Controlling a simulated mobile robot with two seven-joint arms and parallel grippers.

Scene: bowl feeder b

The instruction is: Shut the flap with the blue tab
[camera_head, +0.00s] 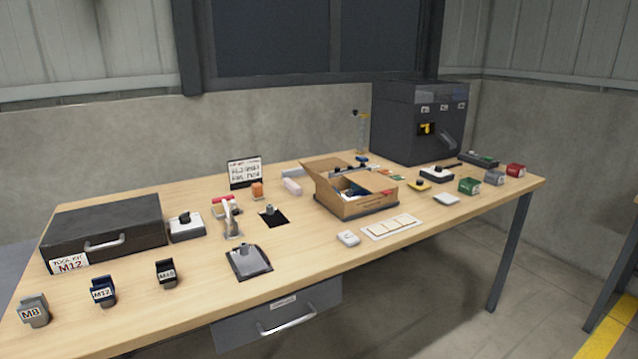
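An open cardboard box (352,209) stands right of the table's middle. One of its flaps (320,167) stands raised at the back left, and another flap (372,181) is tilted up at the right. Blue and white items lie inside the box, partly hidden by its walls. A small blue piece (362,159) shows just behind the box; I cannot tell whether it is a tab. A dark cabinet (405,125) at the back right has small labelled fronts and a yellow part (427,129). No blue tab shows clearly on it. Neither of my grippers is in view.
The wooden table (200,290) carries a dark case (105,230) at left, labelled blocks along the front left, a small sign (244,172), a white tray (391,227) and several coloured blocks at right. A grey drawer (280,315) hangs below. Bare wood lies front and centre.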

